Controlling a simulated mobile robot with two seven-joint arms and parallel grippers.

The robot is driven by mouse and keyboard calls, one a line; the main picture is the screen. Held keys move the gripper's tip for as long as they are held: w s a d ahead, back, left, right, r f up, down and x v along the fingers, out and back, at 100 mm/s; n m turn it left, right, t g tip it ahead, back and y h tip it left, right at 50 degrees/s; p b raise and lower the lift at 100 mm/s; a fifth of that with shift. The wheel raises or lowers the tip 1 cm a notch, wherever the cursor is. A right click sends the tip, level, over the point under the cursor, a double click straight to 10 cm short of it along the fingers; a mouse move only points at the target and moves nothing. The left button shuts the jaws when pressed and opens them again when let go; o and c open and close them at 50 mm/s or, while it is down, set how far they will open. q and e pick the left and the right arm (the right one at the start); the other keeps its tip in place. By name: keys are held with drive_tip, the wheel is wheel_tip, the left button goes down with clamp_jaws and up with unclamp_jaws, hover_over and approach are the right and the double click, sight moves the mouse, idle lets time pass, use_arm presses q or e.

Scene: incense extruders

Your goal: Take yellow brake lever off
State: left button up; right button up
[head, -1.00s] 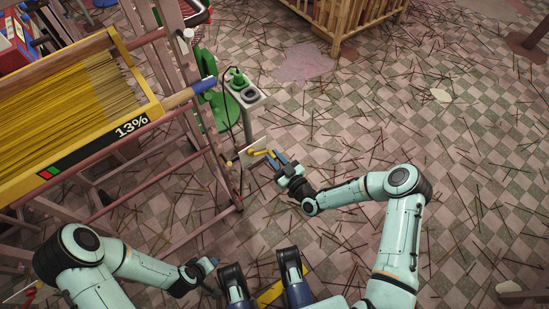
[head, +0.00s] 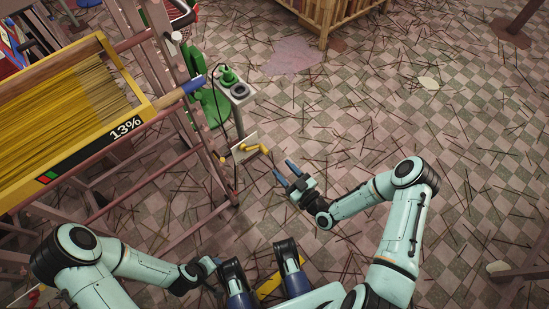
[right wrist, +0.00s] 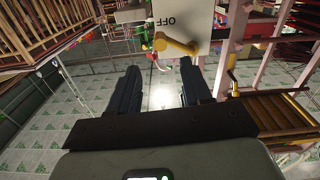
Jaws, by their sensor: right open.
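The yellow brake lever (head: 257,148) is attached to a white plate (head: 243,146) low on the side of the pink frame. In the right wrist view the bent yellow lever (right wrist: 178,46) lies across the lower part of the plate, which is marked OFF (right wrist: 170,18). My right gripper (head: 282,168) is open and empty, apart from the lever, to its lower right. Its two dark fingers (right wrist: 158,72) point toward the plate, with a clear gap between them. My left gripper (head: 208,265) is at the bottom, far from the lever; its jaws are too small to read.
A rack of yellow incense sticks (head: 75,110) with a 13% display (head: 125,128) stands at the left. A green device (head: 229,76) sits on a grey stand (head: 239,93) above the lever. A wooden crate (head: 335,20) stands behind.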

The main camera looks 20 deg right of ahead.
use_arm(q)
drive_tip(key=shift+s+d+r, duration=0.2)
drive_tip(key=shift+s+r, duration=0.1)
drive_tip(key=shift+s, duration=0.15)
use_arm(e)
drive_tip(key=v, duration=0.4)
drive_tip(key=shift+w+a, duration=0.1)
